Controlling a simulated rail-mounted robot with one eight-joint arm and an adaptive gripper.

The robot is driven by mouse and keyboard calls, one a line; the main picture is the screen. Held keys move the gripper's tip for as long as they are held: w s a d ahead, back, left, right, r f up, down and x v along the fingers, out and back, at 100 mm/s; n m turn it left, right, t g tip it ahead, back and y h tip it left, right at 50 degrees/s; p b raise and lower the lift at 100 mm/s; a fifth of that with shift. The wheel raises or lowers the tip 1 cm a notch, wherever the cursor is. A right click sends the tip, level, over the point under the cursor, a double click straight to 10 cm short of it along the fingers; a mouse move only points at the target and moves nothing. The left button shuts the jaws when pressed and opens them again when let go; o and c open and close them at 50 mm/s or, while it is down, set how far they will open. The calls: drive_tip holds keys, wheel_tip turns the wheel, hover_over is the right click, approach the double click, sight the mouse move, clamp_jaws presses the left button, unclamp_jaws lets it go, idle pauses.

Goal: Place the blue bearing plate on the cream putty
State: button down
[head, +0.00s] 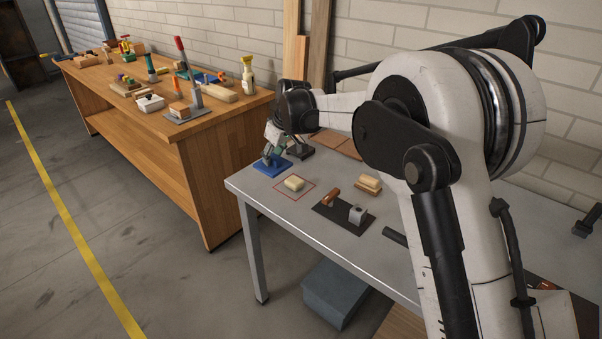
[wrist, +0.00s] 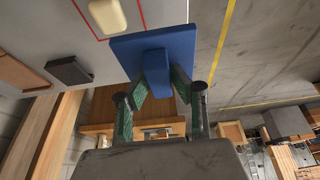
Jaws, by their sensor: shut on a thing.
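The blue bearing plate (head: 271,168) is at the far left corner of the grey table (head: 330,238). My gripper (head: 276,154) is over it, shut on its raised blue block (wrist: 157,63). The wrist view shows the plate's flat square face (wrist: 181,43) beyond the green-grey fingertips (wrist: 158,86). Whether the plate touches the table or hangs just above it, I cannot tell. The cream putty (head: 294,183) is a small rounded block inside a red square outline, to the right of the plate. It also shows at the top of the wrist view (wrist: 107,15).
A dark mat (head: 329,212) with a brown piece (head: 331,197) and a grey block (head: 358,214) lies right of the putty. A cluttered wooden bench (head: 225,155) is at the left. The table between plate and putty is clear.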

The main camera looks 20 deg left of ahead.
drive_tip(key=w+d+f, duration=0.1)
drive_tip(key=w, duration=0.1)
drive_tip(key=w+d+f, duration=0.3)
drive_tip(key=w, duration=0.1)
drive_tip(key=shift+w+d+f, duration=0.15)
drive_tip(key=shift+d+f, duration=0.15)
drive_tip(key=shift+f+p, duration=0.4)
drive_tip(key=shift+f, duration=1.65)
drive_tip(key=shift+f, duration=0.2)
drive_tip(key=c, duration=1.5)
unclamp_jaws()
drive_tip(key=shift+r, duration=0.1)
drive_tip(key=v, duration=1.2)
drive_tip(key=shift+d+r, duration=0.1)
drive_tip(key=shift+r, duration=0.05)
